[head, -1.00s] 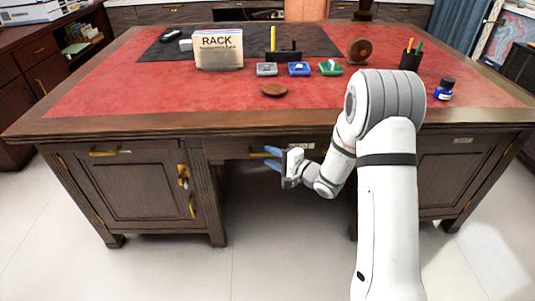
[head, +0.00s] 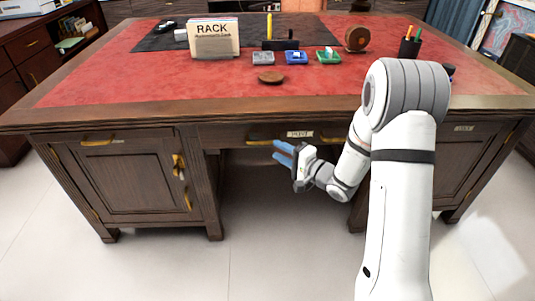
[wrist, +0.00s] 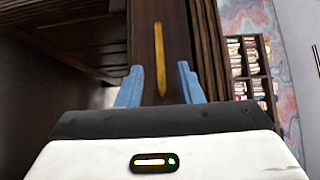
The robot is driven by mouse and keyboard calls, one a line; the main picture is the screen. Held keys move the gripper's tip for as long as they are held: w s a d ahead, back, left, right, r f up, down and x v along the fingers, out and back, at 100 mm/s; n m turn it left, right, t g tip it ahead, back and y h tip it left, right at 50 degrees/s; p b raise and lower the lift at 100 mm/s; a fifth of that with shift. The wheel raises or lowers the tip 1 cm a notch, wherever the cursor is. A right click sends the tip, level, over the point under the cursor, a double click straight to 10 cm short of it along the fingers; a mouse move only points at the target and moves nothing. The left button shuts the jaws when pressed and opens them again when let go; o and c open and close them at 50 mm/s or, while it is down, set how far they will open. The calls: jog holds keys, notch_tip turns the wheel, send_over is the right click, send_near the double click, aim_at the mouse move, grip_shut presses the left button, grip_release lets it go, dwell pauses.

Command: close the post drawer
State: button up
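The post drawer (head: 228,134) is the middle drawer under the desk top, with a pale label reading POST (head: 300,134) and brass handles. Its left handle (head: 259,142) shows just left of my fingertips in the head view. My gripper (head: 277,151) has blue fingers and is in front of the drawer's lower edge. In the wrist view my gripper (wrist: 160,84) is open and empty, with a long brass handle (wrist: 159,58) on dark wood beyond and between the fingers. I see no clear contact. How far out the drawer stands is hard to tell.
The desk top (head: 130,95) holds a RACK box (head: 215,40), small coloured trays, a round wooden piece (head: 271,77) and a pen cup (head: 409,46). A left cabinet (head: 125,180) has a brass latch. The knee space under the drawer is open.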

aim_at(261, 142)
jog(key=shift+w+a+f+n+t+y+b, duration=0.15)
jog(key=shift+w+a+n+y+b, duration=0.15)
jog(key=shift+w+a+b, duration=0.65)
jog(key=shift+w+a+r+n+t+y+b, duration=0.15)
jog(key=shift+w+a+n+b, duration=0.3)
jog(key=shift+a+b, duration=0.8)
jog(key=shift+w+a+f+n+t+y+b, duration=0.1)
jog(key=shift+w+a+n+t+y+b, duration=0.15)
jog(key=shift+w+a+b, duration=0.7)
jog(key=shift+s+a, duration=0.15)
jog(key=shift+c, duration=0.4)
grip_shut()
